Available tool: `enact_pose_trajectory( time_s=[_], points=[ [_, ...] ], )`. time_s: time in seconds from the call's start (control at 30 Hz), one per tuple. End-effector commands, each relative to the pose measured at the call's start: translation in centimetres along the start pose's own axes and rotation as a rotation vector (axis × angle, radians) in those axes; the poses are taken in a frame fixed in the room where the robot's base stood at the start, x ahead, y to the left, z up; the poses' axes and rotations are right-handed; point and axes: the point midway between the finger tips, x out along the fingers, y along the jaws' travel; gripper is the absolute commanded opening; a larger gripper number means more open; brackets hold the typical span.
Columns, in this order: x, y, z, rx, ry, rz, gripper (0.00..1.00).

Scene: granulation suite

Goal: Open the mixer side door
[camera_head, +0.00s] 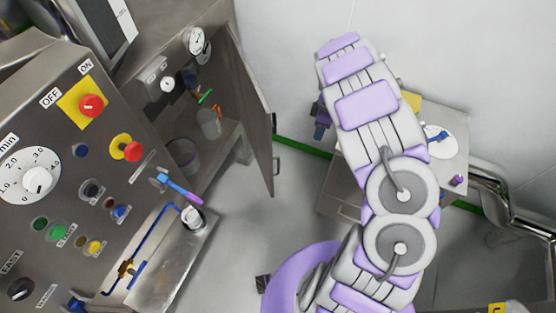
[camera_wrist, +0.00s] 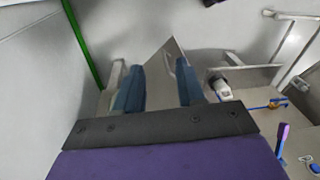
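The mixer side door (camera_head: 250,115) is a grey metal panel on the cabinet at the left of the head view. It stands swung out from the cabinet, and the inside shows. A handle (camera_head: 276,160) is on its outer face. In the wrist view, a grey metal panel that looks like this door (camera_wrist: 158,75) shows beyond and between my fingers. My gripper (camera_wrist: 158,90) has two blue fingers spread apart, with nothing visibly held between them. In the head view, its blue fingers (camera_head: 320,120) show partly behind my arm, to the right of the door and apart from it.
A control panel (camera_head: 60,130) with knobs and buttons fills the left. A purple-handled tool (camera_head: 180,187) is beside a steel ledge (camera_head: 180,255). A metal cabinet (camera_head: 345,185) stands behind my arm. Pipes (camera_head: 510,205) run at the right. Floor between door and arm is clear.

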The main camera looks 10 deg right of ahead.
Motion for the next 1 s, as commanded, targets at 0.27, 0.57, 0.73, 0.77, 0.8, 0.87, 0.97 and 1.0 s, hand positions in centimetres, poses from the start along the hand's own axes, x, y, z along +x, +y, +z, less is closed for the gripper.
enact_pose_trajectory(
  time_s=[0.27, 0.57, 0.73, 0.77, 0.8, 0.87, 0.97, 1.0],
  points=[
    [6.8, 1.4, -4.5, -0.302, 0.197, -0.017, 0.39],
    [8.8, 1.2, -7.4, -0.423, 0.29, 0.0, 0.39],
    [10.7, 1.1, -8.1, -0.425, 0.289, 0.0, 0.39],
    [11.2, 1.0, -8.3, -0.424, 0.29, 0.0, 0.39],
    [12.0, 0.9, -8.5, -0.424, 0.29, -0.001, 0.39],
    [13.2, 0.9, -8.7, -0.423, 0.291, -0.001, 0.39],
    [15.1, 0.8, -9.2, -0.425, 0.291, -0.003, 0.39],
    [15.8, 0.7, -9.4, -0.425, 0.291, -0.004, 0.39]
  ],
)
